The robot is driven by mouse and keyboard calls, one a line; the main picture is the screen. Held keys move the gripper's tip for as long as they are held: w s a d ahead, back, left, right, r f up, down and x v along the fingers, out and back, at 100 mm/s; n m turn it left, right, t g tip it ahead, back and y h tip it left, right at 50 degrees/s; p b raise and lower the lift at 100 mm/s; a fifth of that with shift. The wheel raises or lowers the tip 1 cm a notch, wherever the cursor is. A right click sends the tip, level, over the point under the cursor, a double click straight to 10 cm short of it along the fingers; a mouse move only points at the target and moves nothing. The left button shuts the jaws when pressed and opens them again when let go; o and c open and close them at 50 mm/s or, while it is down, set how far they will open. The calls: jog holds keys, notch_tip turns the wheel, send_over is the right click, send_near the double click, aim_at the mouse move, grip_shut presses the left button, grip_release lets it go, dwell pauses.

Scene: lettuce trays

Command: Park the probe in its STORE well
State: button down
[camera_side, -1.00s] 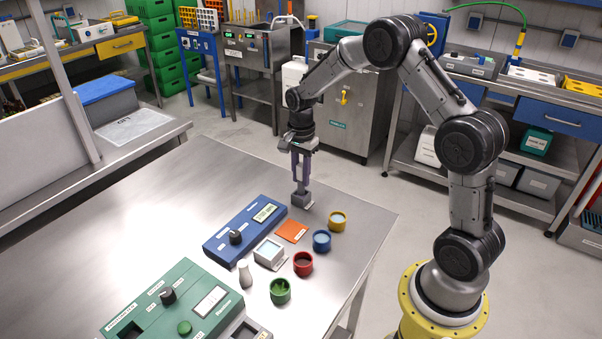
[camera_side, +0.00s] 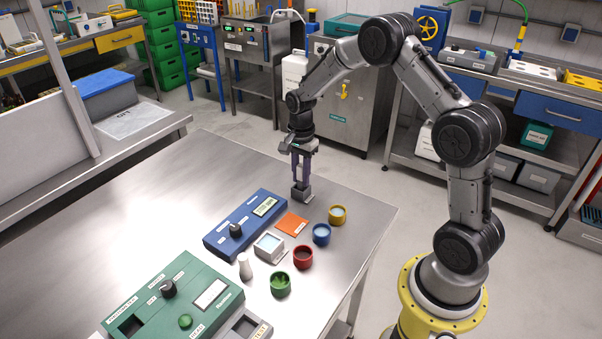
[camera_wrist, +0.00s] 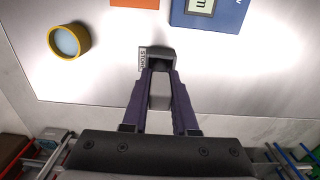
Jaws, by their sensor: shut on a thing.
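My gripper (camera_side: 302,181) points down over the small grey STORE well (camera_side: 301,195) near the table's far right edge. The well also shows in the wrist view (camera_wrist: 143,60), with its STORE label on the left. The two purple fingers (camera_wrist: 160,74) are shut on the probe, a pale grey body (camera_wrist: 160,92) between them. The fingertips are at the well's dark opening. The probe's lower end is hidden by the fingers and the well, so I cannot tell how deep it sits.
A blue meter (camera_side: 243,224) with a knob and display, an orange card (camera_side: 292,223), and yellow (camera_side: 337,214), blue (camera_side: 321,233), red (camera_side: 303,256) and green (camera_side: 280,284) cups stand nearby. A green photometer (camera_side: 172,300) is at the front. The table's left is clear.

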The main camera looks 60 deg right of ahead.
jog(key=shift+f, duration=0.25)
jog(key=c, duration=0.6)
grip_release()
jog(key=shift+r, duration=3.75)
notch_tip(320, 180, up, 9)
jog(key=shift+r, duration=0.15)
